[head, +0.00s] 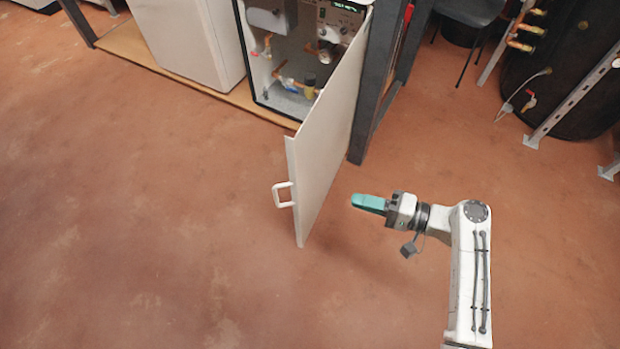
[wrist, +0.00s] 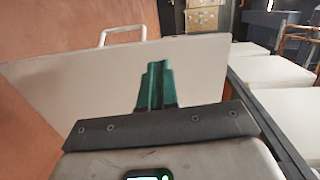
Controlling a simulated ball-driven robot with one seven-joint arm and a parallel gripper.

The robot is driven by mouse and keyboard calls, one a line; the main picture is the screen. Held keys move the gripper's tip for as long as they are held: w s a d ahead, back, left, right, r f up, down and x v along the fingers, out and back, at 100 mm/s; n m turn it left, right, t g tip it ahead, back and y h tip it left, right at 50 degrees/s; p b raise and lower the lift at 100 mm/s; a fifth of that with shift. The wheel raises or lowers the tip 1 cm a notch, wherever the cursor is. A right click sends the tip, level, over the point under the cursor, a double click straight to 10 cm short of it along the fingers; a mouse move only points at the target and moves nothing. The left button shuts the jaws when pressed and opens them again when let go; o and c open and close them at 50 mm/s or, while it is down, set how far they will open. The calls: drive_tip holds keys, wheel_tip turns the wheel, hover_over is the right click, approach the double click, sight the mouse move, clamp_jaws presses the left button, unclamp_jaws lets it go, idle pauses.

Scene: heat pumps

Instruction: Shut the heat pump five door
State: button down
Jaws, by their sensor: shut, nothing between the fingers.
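The heat pump door (head: 330,130) is a white panel standing wide open, hinged at the right side of its cabinet. Its white handle (head: 284,194) is on the far face, near the free edge at the left. The open cabinet (head: 285,60) shows pipes and valves inside. My gripper (head: 355,201) has teal fingers, shut and empty, to the right of the door and apart from it in the head view. In the wrist view, the fingers (wrist: 157,72) point at the door panel (wrist: 90,75), with the handle (wrist: 122,35) beyond its edge.
A dark post (head: 376,90) stands beside the hinge side of the door. Another white unit (head: 190,40) stands closed to the left. A black tank (head: 560,70) with pipes and a chair (head: 470,12) are at the upper right. The red-brown floor (head: 150,220) in front is clear.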

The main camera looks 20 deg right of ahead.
drive_tip(key=w+d+m+t, duration=0.1)
drive_tip(key=w+t, duration=0.1)
approach(298, 168)
drive_tip(key=shift+y, duration=0.3)
drive_tip(key=x, duration=0.7)
drive_tip(key=shift+b, duration=0.3)
